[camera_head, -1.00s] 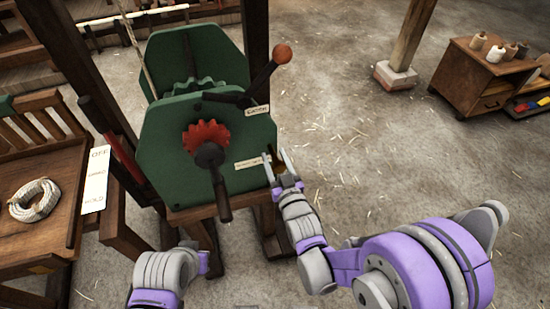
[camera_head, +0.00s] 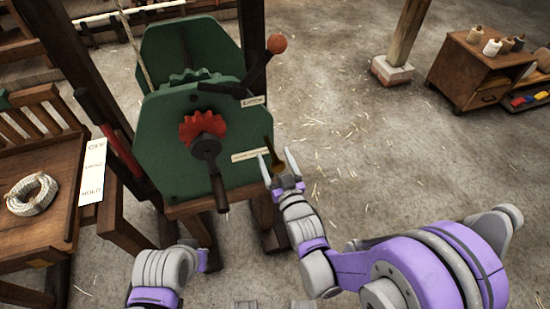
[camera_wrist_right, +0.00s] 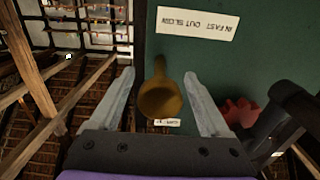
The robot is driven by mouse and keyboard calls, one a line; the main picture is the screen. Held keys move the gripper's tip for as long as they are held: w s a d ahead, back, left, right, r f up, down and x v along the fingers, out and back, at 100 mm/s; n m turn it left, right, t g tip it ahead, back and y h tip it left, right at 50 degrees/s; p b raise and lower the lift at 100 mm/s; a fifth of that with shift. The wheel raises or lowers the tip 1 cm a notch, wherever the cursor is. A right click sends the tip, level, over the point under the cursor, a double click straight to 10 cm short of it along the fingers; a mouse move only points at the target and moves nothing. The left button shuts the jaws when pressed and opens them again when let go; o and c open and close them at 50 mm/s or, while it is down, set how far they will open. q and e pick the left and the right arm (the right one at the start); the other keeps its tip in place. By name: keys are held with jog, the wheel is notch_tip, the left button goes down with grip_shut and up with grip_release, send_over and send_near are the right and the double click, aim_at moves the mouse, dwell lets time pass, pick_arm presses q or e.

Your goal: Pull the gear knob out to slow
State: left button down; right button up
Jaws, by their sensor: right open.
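The gear knob (camera_head: 276,165) is a brass-coloured knob on a short stem at the right side of the green machine (camera_head: 170,160). In the right wrist view the knob (camera_wrist_right: 160,98) points toward the camera, beside a label reading "IN FAST OUT SLOW" (camera_wrist_right: 198,22). My right gripper (camera_head: 276,157) is open, with one finger on each side of the knob. In the wrist view, gaps show between the knob and both fingers (camera_wrist_right: 160,76).
A red gear (camera_head: 202,127) with a dark crank (camera_head: 215,180) sits left of the knob. A lever with an orange ball (camera_head: 277,44) rises above. A bench with a coiled rope (camera_head: 33,195) stands left.

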jog(key=shift+s, duration=0.1)
jog(key=v, duration=1)
jog(key=shift+s+b, duration=0.3)
jog(key=shift+b, duration=0.1)
jog(key=shift+d, duration=0.15)
